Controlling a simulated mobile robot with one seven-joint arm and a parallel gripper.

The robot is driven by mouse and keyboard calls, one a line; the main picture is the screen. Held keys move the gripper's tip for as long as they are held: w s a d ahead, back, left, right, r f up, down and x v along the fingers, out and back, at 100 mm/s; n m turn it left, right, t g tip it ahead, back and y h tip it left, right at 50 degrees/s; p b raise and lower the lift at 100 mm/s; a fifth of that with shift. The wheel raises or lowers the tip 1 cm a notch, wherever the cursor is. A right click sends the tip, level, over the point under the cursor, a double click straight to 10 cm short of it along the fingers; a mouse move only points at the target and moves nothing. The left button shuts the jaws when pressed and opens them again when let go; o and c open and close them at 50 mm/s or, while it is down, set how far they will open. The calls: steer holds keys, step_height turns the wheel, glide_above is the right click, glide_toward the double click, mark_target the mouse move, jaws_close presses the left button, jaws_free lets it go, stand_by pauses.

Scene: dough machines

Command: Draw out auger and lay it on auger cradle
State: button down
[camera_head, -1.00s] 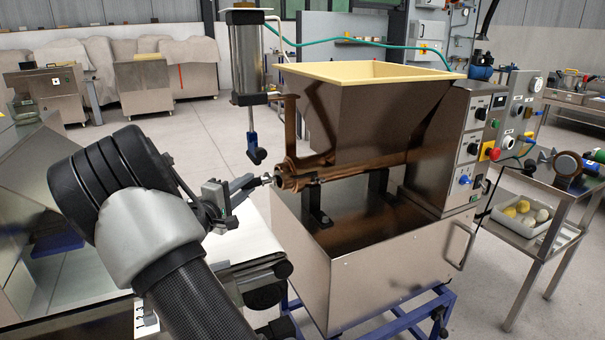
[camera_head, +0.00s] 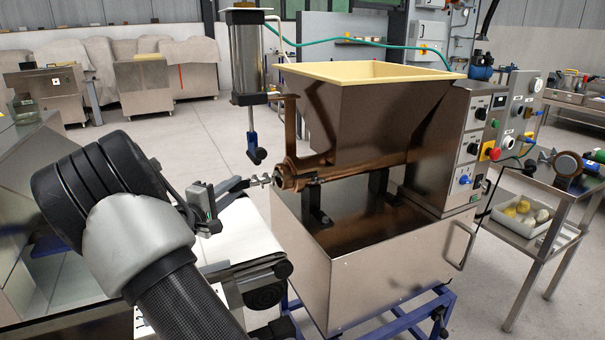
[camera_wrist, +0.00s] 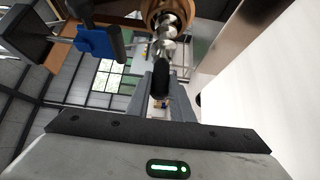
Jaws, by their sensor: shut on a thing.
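The auger (camera_head: 265,179) is a shiny metal screw. Its end shows between my gripper and the mouth of the brown barrel (camera_head: 340,173) under the hopper; the rest is hidden inside the barrel. My gripper (camera_head: 245,184) is shut on the auger's outer end, just left of the barrel mouth. In the wrist view, the bright screw flights (camera_wrist: 169,45) emerge from the brown barrel ring (camera_wrist: 163,12), and a dark end piece lies between my gripper's fingers (camera_wrist: 161,88). I cannot make out the auger cradle for certain in either view.
A conveyor with a white belt (camera_head: 240,232) lies below my gripper. An upright cylinder with a blue-ended rod (camera_head: 253,145) hangs behind it. The hopper (camera_head: 375,115) stands above the barrel. A steel cart (camera_head: 530,243) with a tray stands right.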

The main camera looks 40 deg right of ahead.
steer(key=shift+w+a, duration=0.15)
steer(key=shift+a, duration=0.2)
steer(key=c, duration=1.5)
jaws_free()
steer(key=shift+o, duration=0.6)
steer(key=o, duration=1.4)
steer(key=shift+a, duration=0.15)
steer(key=shift+v, duration=3.4)
steer(key=p+v, duration=0.2)
steer(key=v, duration=1.5)
steer(key=shift+a+p, duration=0.2)
steer(key=shift+p, duration=0.2)
